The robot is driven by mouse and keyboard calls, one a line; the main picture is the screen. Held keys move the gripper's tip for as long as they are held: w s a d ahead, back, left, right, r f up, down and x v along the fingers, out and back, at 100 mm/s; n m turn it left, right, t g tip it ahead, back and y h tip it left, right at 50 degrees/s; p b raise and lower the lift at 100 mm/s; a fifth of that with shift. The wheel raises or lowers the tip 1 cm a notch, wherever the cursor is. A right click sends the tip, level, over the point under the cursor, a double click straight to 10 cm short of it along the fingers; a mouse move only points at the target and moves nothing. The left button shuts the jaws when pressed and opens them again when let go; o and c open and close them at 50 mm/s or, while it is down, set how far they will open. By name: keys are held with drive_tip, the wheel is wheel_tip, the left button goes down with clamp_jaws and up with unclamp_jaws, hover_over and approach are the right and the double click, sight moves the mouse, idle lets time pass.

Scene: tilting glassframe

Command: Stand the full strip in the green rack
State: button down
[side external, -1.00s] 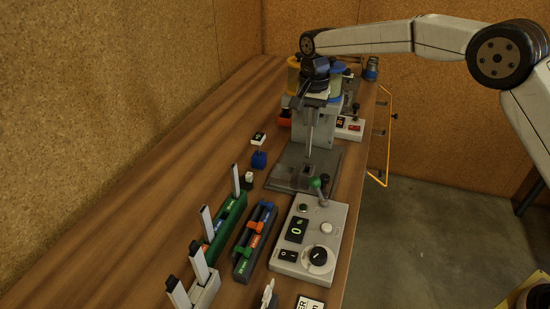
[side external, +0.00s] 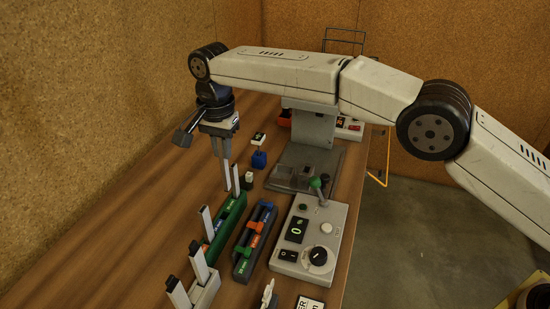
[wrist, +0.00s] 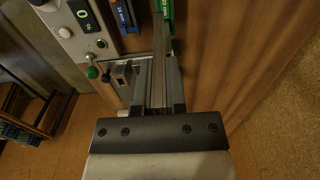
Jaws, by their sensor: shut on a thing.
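My gripper (side external: 219,133) is shut on a pale upright strip (side external: 227,174) that hangs below its jaws. The wrist view also shows the strip (wrist: 158,62) between the jaws (wrist: 158,85). The green rack (side external: 225,229) stands below and just in front of the held strip. Two pale strips stand upright at this rack, one at its far end (side external: 236,180) and one near its front end (side external: 207,222). In the wrist view the green rack (wrist: 167,12) shows only in part at the top. I cannot tell whether the held strip's lower end touches anything.
A dark rack with orange and blue parts (side external: 241,265) lies right of the green rack. A grey control box (side external: 284,254) with knobs is further right. A pale holder (side external: 208,291) with strips stands in front. A blue block (side external: 259,160) and machine base (side external: 304,168) are behind. Bare wood lies left.

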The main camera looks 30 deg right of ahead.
drive_tip(key=shift+s+a, duration=0.25)
drive_tip(key=shift+a, duration=0.25)
drive_tip(key=shift+s+a, duration=0.25)
drive_tip(key=shift+a, duration=0.25)
drive_tip(key=shift+f, duration=0.15)
drive_tip(key=shift+f, duration=2.7)
wheel_tip(320, 180, down, 6)
idle(2.8)
drive_tip(key=c, duration=0.6)
unclamp_jaws()
wheel_tip(320, 180, up, 8)
